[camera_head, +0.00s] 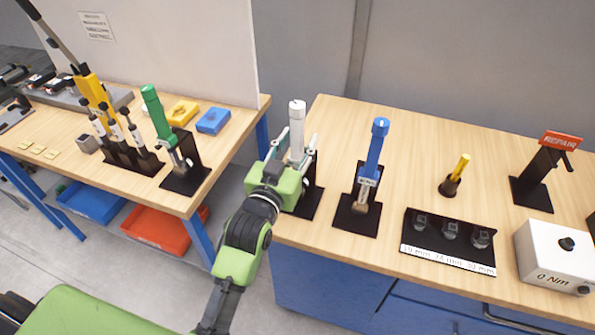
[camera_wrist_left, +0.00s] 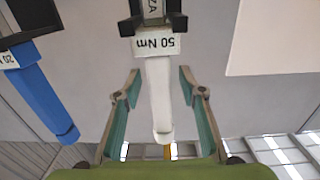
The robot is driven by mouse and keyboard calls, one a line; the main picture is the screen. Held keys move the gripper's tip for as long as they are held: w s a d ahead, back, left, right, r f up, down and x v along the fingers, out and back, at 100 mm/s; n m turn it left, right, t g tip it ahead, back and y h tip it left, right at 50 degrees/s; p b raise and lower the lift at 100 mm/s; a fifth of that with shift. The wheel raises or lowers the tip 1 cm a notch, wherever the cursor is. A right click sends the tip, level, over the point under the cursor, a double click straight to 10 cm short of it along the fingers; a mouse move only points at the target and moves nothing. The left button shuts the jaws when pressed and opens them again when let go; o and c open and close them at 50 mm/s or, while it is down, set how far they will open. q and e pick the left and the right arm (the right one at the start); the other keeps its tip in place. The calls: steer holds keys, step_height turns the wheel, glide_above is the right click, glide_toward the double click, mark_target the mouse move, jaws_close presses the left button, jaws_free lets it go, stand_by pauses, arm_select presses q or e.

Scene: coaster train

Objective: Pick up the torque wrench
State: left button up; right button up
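A torque wrench with a white handle (camera_head: 297,115) stands upright in a black stand at the left end of the right-hand bench. My left gripper (camera_head: 293,146) is at this handle, one finger on each side. In the left wrist view the white handle (camera_wrist_left: 160,100) lies between the open fingers (camera_wrist_left: 160,76), with a gap on both sides. A "50 Nm" label (camera_wrist_left: 157,44) shows upside down at the handle's end. A blue-handled wrench (camera_head: 376,148) stands in the neighbouring stand; it also shows in the left wrist view (camera_wrist_left: 42,90). My right gripper is not in view.
A green-handled tool (camera_head: 155,110) stands on the left bench. A small yellow-handled tool (camera_head: 459,167), a black socket tray (camera_head: 412,241), a white "0 Nm" box (camera_head: 535,262) and a red "REPAIR" sign (camera_head: 561,140) are to the right. A gap separates the benches.

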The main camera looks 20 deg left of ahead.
arm_select(q)
steer(key=shift+s, duration=0.1)
jaws_close()
steer(key=shift+r, duration=0.25)
steer(key=shift+r, duration=0.1)
